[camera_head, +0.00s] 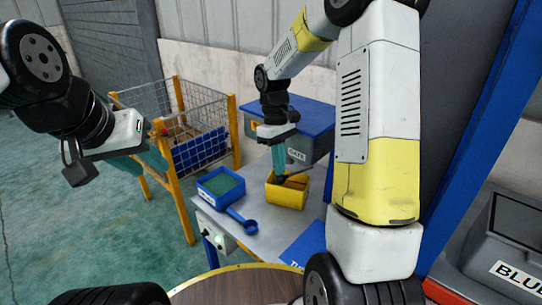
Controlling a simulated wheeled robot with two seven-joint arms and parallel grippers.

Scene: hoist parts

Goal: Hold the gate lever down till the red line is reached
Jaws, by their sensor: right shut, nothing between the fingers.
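A dark grey box with a blue lid (312,120) bears a GATE label (297,155) on the bench. No lever can be made out clearly; my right gripper covers part of the box front. A yellow bin (287,195) stands below the label, with something dark inside; I see no red line. My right gripper (280,172) points down, shut and empty, in front of the box and above the bin's back edge. Contact cannot be told. My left gripper (157,162) is away to the left, above the floor; its finger gap is unclear.
A blue tray (221,200) with green contents sits left of the bin, a blue scoop (243,222) beside it. A wire cage with yellow posts (235,133) stands behind left. A round wooden top (235,287) is in front. A grey bin (510,235) is at right.

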